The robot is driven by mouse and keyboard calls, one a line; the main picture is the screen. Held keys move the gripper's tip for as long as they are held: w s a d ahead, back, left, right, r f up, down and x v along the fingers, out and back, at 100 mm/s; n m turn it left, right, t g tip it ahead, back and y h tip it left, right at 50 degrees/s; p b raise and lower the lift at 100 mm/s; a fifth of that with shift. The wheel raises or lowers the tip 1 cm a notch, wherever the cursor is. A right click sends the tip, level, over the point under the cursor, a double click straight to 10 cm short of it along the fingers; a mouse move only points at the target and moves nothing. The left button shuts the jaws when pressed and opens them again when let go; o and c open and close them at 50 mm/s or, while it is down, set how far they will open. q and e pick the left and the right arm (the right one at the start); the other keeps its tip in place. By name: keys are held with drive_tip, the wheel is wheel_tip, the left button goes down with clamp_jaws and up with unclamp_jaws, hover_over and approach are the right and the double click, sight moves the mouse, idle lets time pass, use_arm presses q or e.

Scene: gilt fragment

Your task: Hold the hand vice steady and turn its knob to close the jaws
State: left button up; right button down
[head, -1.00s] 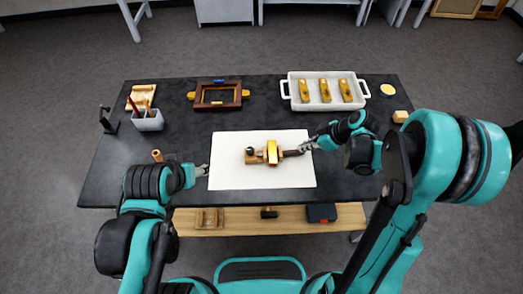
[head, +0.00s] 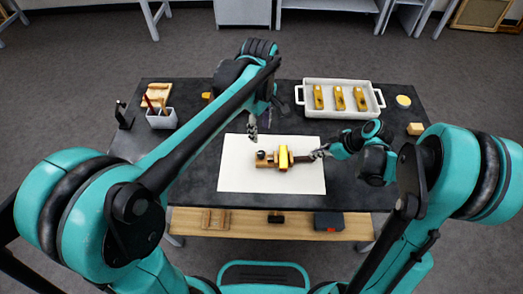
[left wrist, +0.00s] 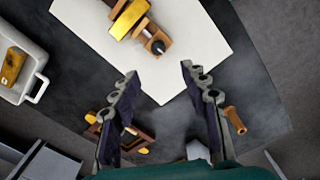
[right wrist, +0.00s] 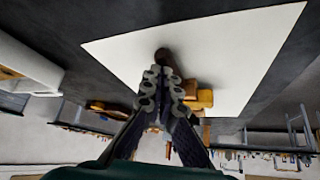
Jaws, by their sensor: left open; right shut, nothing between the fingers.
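The hand vice (head: 270,159) lies on a white sheet (head: 240,180), with wooden jaws and a yellow gilt piece (head: 283,154) across them. Its dark knob (head: 261,154) points left; the knob also shows in the left wrist view (left wrist: 157,46).
A white tray (head: 369,109) with several yellow-topped blocks stands at the back right. A pencil cup (head: 161,119) and a wooden piece (head: 157,94) stand at the back left. A wooden block (head: 415,128) lies at right. My left arm hides part of the table behind. A shelf (head: 190,227) runs below the front edge.

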sight(261, 153)
use_arm(q)
wheel_tip(261, 153, down, 12)
drive_tip(key=shift+d+f, duration=0.15)
idle(0.4)
clamp_jaws()
